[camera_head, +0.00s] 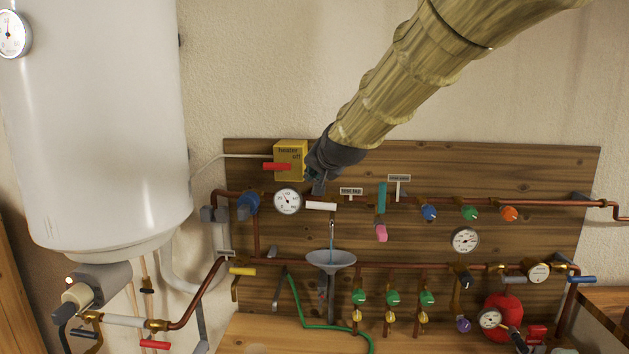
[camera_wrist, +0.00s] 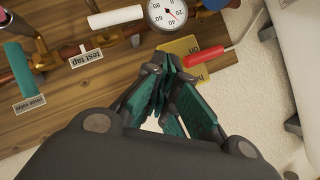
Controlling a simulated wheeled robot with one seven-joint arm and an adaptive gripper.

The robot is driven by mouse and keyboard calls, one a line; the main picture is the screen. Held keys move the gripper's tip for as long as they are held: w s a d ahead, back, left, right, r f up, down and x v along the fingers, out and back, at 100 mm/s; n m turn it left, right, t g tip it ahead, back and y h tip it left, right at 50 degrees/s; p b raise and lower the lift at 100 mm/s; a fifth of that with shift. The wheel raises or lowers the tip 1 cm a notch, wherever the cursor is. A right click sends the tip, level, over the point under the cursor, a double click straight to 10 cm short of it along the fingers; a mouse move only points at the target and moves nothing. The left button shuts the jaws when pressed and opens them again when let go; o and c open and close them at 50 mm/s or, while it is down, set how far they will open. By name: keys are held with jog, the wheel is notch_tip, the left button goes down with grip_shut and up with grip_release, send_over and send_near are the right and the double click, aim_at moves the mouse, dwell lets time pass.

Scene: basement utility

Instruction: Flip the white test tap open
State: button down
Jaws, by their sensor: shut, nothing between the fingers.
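The white test tap handle (camera_head: 321,206) lies roughly level along the copper pipe, just right of a round gauge. Its tag, reading "test tap" (camera_head: 351,191), stands to its right. A thin pale bluish streak (camera_head: 331,234) runs below the tap down to a grey funnel (camera_head: 331,261). My gripper (camera_head: 319,187) is just above the handle, beside the yellow heater box. In the wrist view the fingers (camera_wrist: 168,66) are closed together and empty, and the white handle (camera_wrist: 115,17) lies up and left of them, apart from the fingertips.
The yellow heater box (camera_head: 290,160) with its red lever (camera_head: 277,166) is close to my gripper's left. The gauge (camera_head: 287,201) sits left of the tap. A teal handle (camera_head: 382,197) stands upright to the right. A white tank (camera_head: 100,120) fills the left.

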jog(key=shift+s+r, duration=0.45)
jog(key=shift+s, duration=0.2)
jog(key=s+d+f+g+h, duration=0.1)
jog(key=d+f, duration=0.2)
jog(key=f, duration=0.9)
jog(key=d+f+g, duration=0.1)
jog(key=d+f, duration=0.1)
jog(key=f, duration=0.9)
jog(key=s+d+f+n+g+h, duration=0.1)
jog(key=s+d+f+g, duration=0.15)
jog(key=s+f, duration=0.7)
jog(key=s+d+f+n+g, duration=0.1)
jog(key=s+d+f, duration=0.25)
jog(key=f, duration=1.25)
jog(key=s+d+f+n+g+h, duration=0.15)
jog(key=s+d+f, duration=0.25)
jog(key=s+f, duration=0.9)
jog(key=s+d+f+g+y, duration=0.1)
jog(key=s+d+f+g, duration=0.25)
jog(key=s+f, duration=0.9)
jog(key=s+d+r+n+g, duration=0.1)
jog(key=s+d, duration=0.2)
jog(key=s, duration=1.4)
jog(key=shift+s+g+h, duration=0.15)
jog(key=shift+g+h, duration=0.2)
jog(key=shift+h, duration=0.1)
